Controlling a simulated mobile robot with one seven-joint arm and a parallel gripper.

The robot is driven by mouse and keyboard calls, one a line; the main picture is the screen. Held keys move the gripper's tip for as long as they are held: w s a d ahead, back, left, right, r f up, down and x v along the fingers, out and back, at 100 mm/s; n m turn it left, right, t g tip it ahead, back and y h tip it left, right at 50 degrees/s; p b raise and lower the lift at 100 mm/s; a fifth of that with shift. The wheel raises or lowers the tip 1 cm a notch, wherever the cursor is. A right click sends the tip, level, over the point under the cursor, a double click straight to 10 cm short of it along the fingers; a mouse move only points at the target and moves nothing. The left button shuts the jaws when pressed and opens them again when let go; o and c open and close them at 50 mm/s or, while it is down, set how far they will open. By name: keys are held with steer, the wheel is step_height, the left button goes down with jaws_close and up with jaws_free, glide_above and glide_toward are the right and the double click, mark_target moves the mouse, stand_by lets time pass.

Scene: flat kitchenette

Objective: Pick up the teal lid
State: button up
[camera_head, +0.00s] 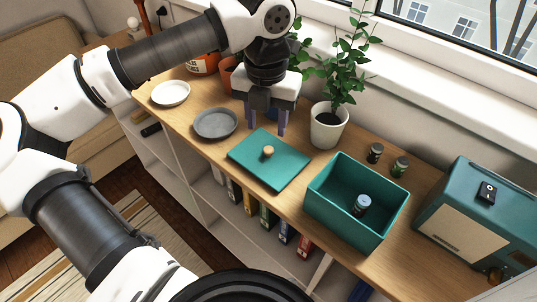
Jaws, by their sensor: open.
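The teal lid (265,171) lies flat on the wooden counter in the head view, a flat rectangular panel. A small round wooden knob (267,152) stands up at its middle. My gripper (267,130) points down over the counter, behind the lid's far edge in the picture. Its two fingers are apart with nothing seen between them. I cannot tell exactly how high the fingertips are above the counter.
An open teal box (328,207) with a small jar (362,204) inside stands right of the lid. A grey plate (215,124) is left. A potted plant (327,130) stands behind. Two jars (387,160) and a teal radio-like box (490,215) are farther right.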

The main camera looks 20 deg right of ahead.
mark_target(269, 149)
steer(key=shift+d+f+p, duration=0.2)
steer(key=shift+f+p, duration=0.65)
steer(key=shift+f, duration=2.65)
jaws_close()
